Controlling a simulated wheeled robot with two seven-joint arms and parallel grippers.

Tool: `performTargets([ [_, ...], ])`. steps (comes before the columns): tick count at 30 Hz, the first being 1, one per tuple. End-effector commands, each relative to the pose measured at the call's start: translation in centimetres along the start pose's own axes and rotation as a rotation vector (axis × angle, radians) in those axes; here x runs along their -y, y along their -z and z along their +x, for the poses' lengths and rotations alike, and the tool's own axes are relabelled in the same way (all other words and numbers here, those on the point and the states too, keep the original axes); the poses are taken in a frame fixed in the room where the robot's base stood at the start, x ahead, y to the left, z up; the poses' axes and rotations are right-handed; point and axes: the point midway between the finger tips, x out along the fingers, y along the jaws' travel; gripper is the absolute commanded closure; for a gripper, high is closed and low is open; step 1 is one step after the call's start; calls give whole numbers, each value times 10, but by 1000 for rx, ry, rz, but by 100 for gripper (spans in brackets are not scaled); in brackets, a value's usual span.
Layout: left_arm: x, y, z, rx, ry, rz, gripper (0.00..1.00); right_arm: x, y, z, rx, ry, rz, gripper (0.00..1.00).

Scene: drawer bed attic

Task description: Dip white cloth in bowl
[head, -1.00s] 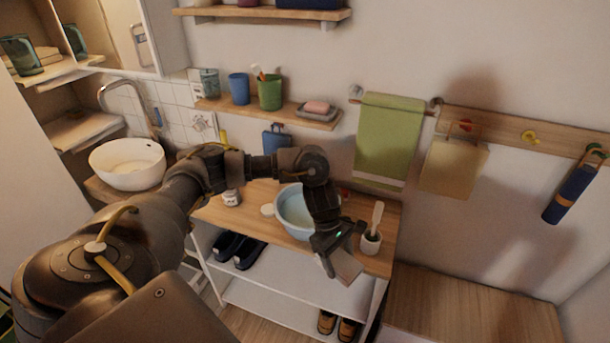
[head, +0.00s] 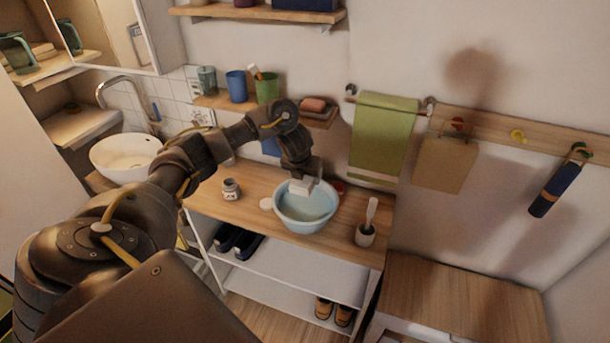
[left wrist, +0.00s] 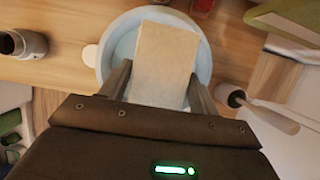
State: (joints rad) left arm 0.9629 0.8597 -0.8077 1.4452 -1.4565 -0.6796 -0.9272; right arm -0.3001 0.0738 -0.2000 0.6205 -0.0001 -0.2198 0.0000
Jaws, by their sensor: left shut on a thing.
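A white cloth (left wrist: 163,62) is held between the fingers of my left gripper (head: 303,186). In the left wrist view it looks like a flat, pale rectangle extending over the light blue bowl (left wrist: 124,30). In the head view the bowl (head: 308,222) stands on the wooden counter with water in it. My left gripper is over the bowl's far part, and the cloth (head: 299,188) shows only as a small pale patch. I cannot tell whether the cloth touches the water. My right gripper is not in view.
A small jar (head: 231,189) and a white round thing (head: 266,204) stand left of the bowl. A cup with a brush (head: 366,234) stands to its right. A shelf with cups (head: 237,87) and a green towel (head: 381,140) are on the wall behind.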

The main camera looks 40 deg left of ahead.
Motion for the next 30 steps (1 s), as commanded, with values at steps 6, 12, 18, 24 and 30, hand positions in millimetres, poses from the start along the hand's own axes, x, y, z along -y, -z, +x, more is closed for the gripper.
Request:
performTargets([
  [6,0,4,9,0,1,2,49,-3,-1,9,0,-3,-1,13],
  [12,1,10,25,0,2,3,49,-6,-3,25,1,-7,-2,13],
  [18,0,18,44,0,2,3,49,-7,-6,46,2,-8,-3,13],
  [24,0,27,64,-1,1,5,49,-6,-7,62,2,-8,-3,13],
  [30,0,35,83,-1,1,4,49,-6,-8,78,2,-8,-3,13],
])
